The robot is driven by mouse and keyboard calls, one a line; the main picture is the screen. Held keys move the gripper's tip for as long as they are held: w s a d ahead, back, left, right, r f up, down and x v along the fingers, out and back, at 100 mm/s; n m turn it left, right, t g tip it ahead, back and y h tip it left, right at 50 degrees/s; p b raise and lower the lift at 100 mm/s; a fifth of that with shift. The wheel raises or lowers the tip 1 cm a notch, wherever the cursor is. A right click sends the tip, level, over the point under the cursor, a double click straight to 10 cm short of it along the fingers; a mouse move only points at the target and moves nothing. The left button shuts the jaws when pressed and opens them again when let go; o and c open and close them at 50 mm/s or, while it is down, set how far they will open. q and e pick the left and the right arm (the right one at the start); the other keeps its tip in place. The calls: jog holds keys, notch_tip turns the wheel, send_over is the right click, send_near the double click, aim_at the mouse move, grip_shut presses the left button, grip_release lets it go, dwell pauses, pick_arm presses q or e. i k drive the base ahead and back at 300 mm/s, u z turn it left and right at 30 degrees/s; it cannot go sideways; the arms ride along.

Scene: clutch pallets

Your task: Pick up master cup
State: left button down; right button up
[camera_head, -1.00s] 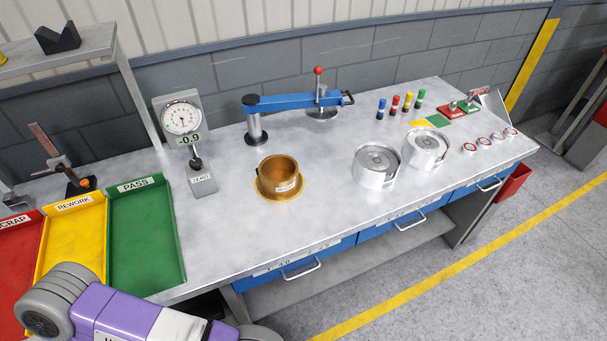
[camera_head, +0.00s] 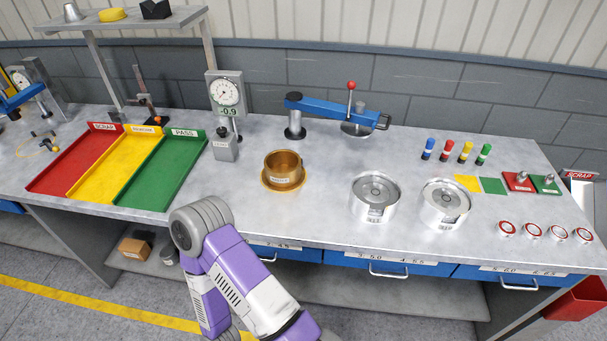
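The master cup is most likely the brass-coloured cup (camera_head: 283,167) with a small label on its front, too small to read. It stands upright on the bench on a round brass base, left of two silver cylinders. No gripper touches it. Only purple and grey links of one of my arms show at the bottom centre, in front of the bench. Neither of my grippers is in view.
Behind the cup stands a blue lever press (camera_head: 335,108). A dial gauge (camera_head: 227,97) is to the left, beyond it green (camera_head: 165,170), yellow and red trays. Silver cylinders (camera_head: 375,197) (camera_head: 444,204) are to the right. Bench space around the cup is clear.

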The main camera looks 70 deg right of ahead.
aim_at(283, 169)
jog(key=z, duration=1.4)
